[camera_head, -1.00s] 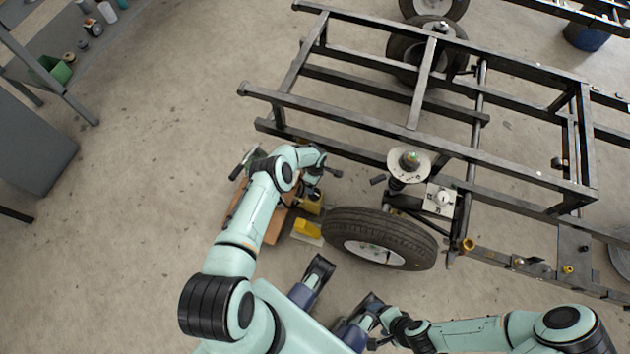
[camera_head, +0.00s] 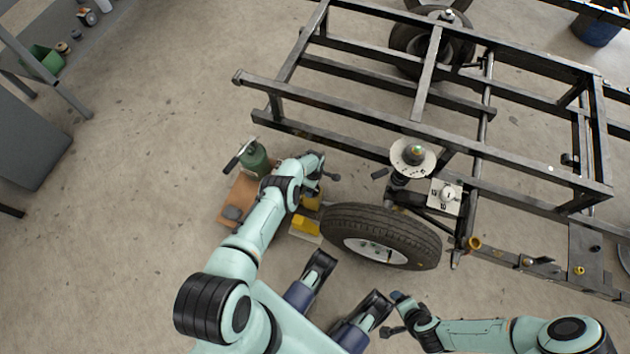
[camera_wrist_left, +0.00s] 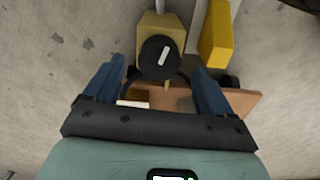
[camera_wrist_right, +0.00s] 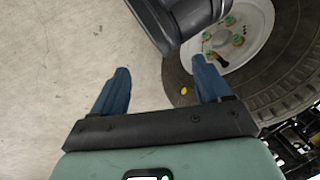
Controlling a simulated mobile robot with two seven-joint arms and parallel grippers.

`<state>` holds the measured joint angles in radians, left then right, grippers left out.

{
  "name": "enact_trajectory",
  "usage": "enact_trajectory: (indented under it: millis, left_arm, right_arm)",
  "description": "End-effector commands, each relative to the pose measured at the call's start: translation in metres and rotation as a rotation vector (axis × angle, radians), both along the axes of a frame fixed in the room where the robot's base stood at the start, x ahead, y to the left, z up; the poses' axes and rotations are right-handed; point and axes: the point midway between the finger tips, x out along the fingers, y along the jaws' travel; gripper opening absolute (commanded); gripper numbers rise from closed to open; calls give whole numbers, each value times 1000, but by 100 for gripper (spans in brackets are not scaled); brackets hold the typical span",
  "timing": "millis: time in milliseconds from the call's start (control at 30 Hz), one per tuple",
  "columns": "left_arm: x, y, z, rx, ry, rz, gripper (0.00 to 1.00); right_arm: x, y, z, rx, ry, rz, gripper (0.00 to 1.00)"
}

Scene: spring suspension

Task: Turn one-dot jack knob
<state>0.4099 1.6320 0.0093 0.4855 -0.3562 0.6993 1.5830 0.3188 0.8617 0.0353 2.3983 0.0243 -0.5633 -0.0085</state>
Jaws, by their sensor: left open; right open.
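A black round knob (camera_wrist_left: 158,58) with one white bar mark sits on a yellow jack body (camera_wrist_left: 150,28) in the left wrist view. I see no dot on it, so I cannot tell which jack this is. My left gripper (camera_wrist_left: 159,68) is open, with its blue fingers to either side of the knob and no clear contact. In the head view the left arm hides most of the yellow jack (camera_head: 312,198). A green bottle jack (camera_head: 256,157) stands on a brown board (camera_head: 240,197). My right gripper (camera_wrist_right: 161,68) is open and empty near the wheel.
A yellow block (camera_head: 305,226) lies beside the tyre (camera_head: 380,235). The black trailer frame (camera_head: 350,112) fills the upper right, with a spring unit (camera_head: 412,153) near the wheel. A shelf with small items (camera_head: 60,50) stands at far left. The floor between is clear.

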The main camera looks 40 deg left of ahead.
Motion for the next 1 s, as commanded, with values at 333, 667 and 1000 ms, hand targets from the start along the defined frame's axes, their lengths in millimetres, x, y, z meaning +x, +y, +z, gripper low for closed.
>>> enact_trajectory:
  millis: [333, 667, 1000]
  left_arm:
    - [0, 0, -43, 0, 1, -1, 84]
    - [0, 0, -46, 0, 0, -1, 84]
    - [0, 0, -46, 0, 0, -2, 31]
  right_arm:
    - [6, -17, -40, -33, 2, -31, 77]
    - [0, -19, -44, -34, 22, -33, 77]
    - [0, -19, -44, -33, 22, -33, 77]
